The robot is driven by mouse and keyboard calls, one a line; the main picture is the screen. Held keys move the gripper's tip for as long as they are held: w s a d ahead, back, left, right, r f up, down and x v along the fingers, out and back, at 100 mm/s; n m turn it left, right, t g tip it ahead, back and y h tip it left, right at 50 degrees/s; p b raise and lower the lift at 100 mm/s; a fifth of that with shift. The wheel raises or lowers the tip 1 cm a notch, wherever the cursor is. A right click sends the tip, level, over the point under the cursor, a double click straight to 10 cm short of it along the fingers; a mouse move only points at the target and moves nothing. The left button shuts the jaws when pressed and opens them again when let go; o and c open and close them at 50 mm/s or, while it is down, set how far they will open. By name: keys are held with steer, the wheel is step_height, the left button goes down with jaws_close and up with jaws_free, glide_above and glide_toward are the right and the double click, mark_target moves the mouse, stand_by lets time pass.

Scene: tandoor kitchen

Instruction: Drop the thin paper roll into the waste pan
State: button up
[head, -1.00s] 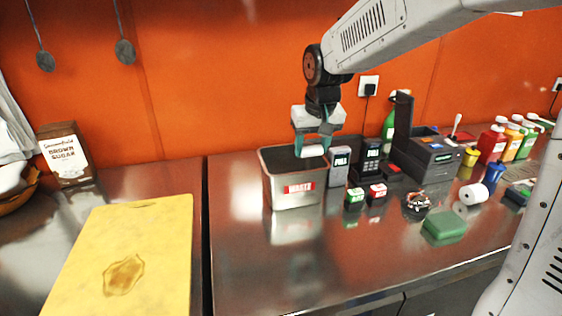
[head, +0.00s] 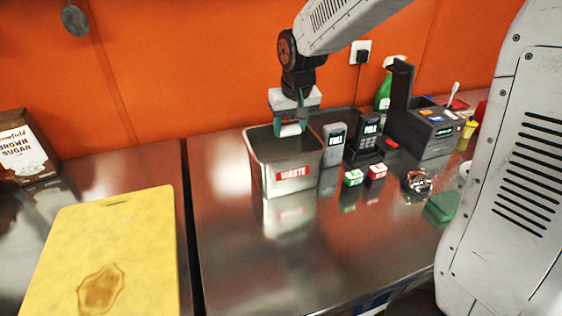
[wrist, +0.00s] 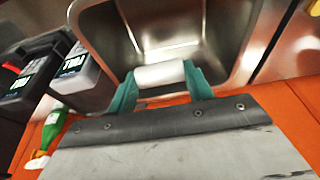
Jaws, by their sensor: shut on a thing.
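The thin white paper roll (wrist: 160,74) is held crosswise between the teal fingers of my gripper (wrist: 158,84) in the wrist view. In the head view my gripper (head: 289,126) is shut on the roll (head: 290,130) and points down over the waste pan. The waste pan (head: 290,188) is an open steel bin with a red WASTE label, standing at the back of the steel counter. In the wrist view the pan (wrist: 95,28) opens below the roll, and its visible inside looks empty. The roll is over the rear part of the pan's opening.
Right of the pan stand a grey terminal (head: 333,146), a black terminal (head: 368,138) and a dark printer-like machine (head: 425,128). Small green (head: 353,177) and red (head: 377,171) boxes sit before them. A yellow cutting board (head: 110,245) lies left. The counter before the pan is clear.

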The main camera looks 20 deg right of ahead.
steer(key=shift+f, duration=0.4)
steer(key=o, duration=1)
steer(key=shift+o, duration=0.2)
steer(key=v, duration=0.8)
